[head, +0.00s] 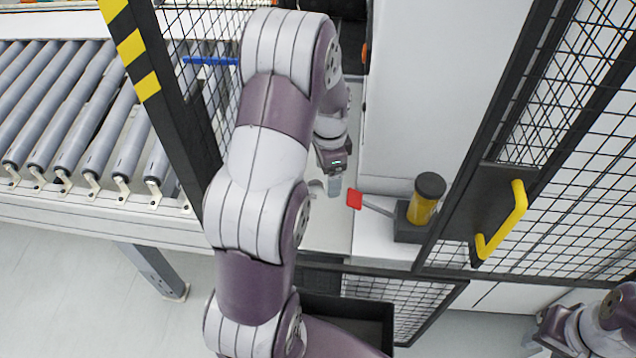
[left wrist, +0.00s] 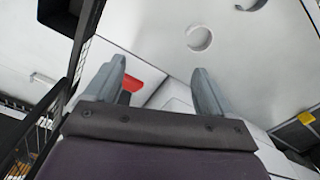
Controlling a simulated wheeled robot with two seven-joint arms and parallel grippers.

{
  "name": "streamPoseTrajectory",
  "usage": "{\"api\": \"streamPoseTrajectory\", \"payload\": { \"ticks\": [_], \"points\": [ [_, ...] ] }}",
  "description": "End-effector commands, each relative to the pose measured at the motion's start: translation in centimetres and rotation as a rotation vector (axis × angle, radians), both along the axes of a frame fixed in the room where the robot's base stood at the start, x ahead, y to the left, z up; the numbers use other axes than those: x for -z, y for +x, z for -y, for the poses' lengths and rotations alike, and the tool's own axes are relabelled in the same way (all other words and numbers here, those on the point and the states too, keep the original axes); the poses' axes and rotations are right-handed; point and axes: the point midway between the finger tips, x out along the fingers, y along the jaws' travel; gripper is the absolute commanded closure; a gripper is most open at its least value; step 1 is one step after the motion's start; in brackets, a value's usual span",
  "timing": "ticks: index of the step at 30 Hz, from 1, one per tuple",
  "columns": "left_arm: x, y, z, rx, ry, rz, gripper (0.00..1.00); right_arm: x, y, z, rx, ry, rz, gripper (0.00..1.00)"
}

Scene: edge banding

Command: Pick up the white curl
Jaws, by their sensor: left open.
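A white curl (left wrist: 208,43) lies on the pale surface in the left wrist view, past my left gripper's fingertips and a little right of the gap's middle. In the head view a small whitish curl (head: 316,187) shows just left of my left gripper (head: 335,188). My left gripper is open, with nothing between its two fingers in the left wrist view (left wrist: 158,78). It is apart from the curls. Part of my right arm shows at the bottom right of the head view, but its gripper does not.
A red paddle (head: 355,200) sticks out beside my left gripper, from a dark base with a yellow and black cylinder (head: 424,203). A mesh door with a yellow handle (head: 505,222) stands right. A roller conveyor (head: 90,130) and striped post (head: 133,50) are left. A black bin (head: 350,308) is below.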

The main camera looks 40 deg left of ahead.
Motion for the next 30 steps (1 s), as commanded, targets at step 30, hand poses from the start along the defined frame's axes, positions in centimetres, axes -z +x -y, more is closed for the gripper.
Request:
{"api": "streamPoseTrajectory", "payload": {
  "ticks": [30],
  "points": [
    [9.8,3.7,-6.4,0.927,-0.002,-0.012,0.17,-6.4,0.0,0.0,0.0,0.0,0.0,0.57]
  ]
}}
